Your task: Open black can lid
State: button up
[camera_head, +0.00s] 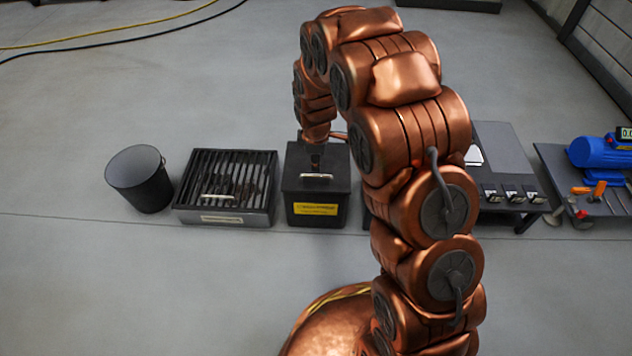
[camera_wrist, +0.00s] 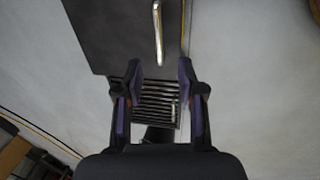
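The black can is a box-shaped container (camera_head: 316,210) with a yellow label on its front, standing on the floor at the middle of the head view. Its flat black lid (camera_head: 295,180) is closed and carries a pale bar handle (camera_head: 317,176). My gripper (camera_head: 314,160) is above the back part of the lid, small and dark in that view. In the wrist view, the lid (camera_wrist: 115,35) and handle (camera_wrist: 158,30) show at the top. My gripper (camera_wrist: 160,68) is open and empty, its fingertips either side of the handle's near end. The height gap cannot be told.
A slatted dark tray (camera_head: 225,215) stands left of the can, and a dark round bucket (camera_head: 140,180) stands beyond it. A dark bench (camera_head: 505,160) and a table with a blue machine (camera_head: 598,153) are at right. Floor in front is clear.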

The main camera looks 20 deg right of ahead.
aim_at(316, 175)
jog(key=f+b, duration=0.1)
jog(key=f, duration=0.2)
jog(key=w+f+b, duration=0.1)
jog(key=f, duration=0.1)
jog(key=w+f+b, duration=0.1)
jog(key=f, duration=0.2)
jog(key=shift+d+f, duration=0.2)
jog(key=shift+f, duration=0.1)
grip_shut()
dwell(0.5)
